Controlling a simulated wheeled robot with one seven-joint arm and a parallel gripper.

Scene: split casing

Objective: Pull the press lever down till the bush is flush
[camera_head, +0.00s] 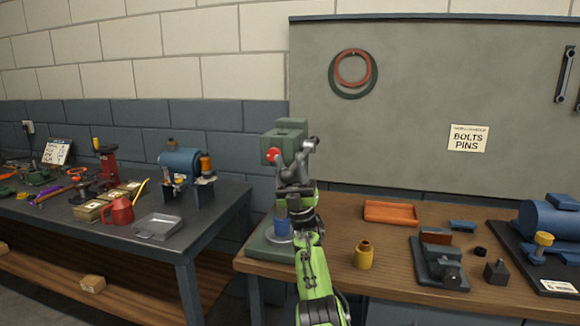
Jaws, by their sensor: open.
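The green press (288,132) stands at the left end of the wooden bench, its head upright above a green base (262,246). A red ball knob (272,155), seemingly the press lever's end, shows at the left front of the head. My gripper (297,151) is open in front of the press head, close to the right of the knob; I cannot tell whether it touches. My green arm and gripper hide the press column and most of the lever. A blue part (281,221) sits low in the press on a pale round plate. I cannot make out the bush or its seating.
On the wooden bench (330,222) are a yellow pot (363,255), an orange tray (391,212), a small vise (438,258) and a blue motor casing (548,220). A darker bench (215,215) with tools stands left, across a gap. A grey board backs the bench.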

